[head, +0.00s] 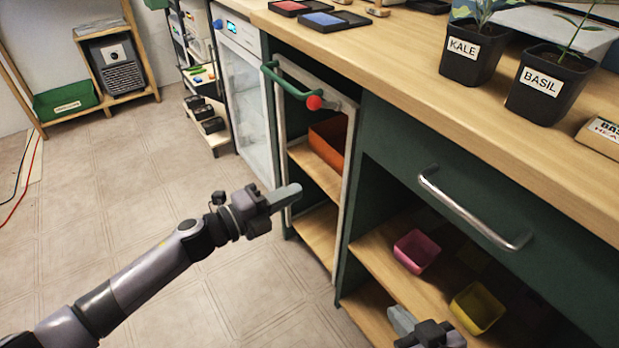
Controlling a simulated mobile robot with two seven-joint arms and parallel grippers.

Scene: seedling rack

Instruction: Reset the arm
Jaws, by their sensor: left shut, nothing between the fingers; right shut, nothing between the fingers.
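My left arm reaches in from the lower left over the tiled floor. My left gripper (285,197) is shut and empty, in front of the open shelf section with the pale frame. My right gripper (401,320) is at the bottom edge, shut and empty, in front of the lower shelf. Most of my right arm is out of view.
A wooden counter (400,65) holds a KALE pot (470,52) and a BASIL pot (548,85). Below are a drawer handle (470,210), a pink pot (416,251), a yellow pot (477,307) and an orange bin (328,145).

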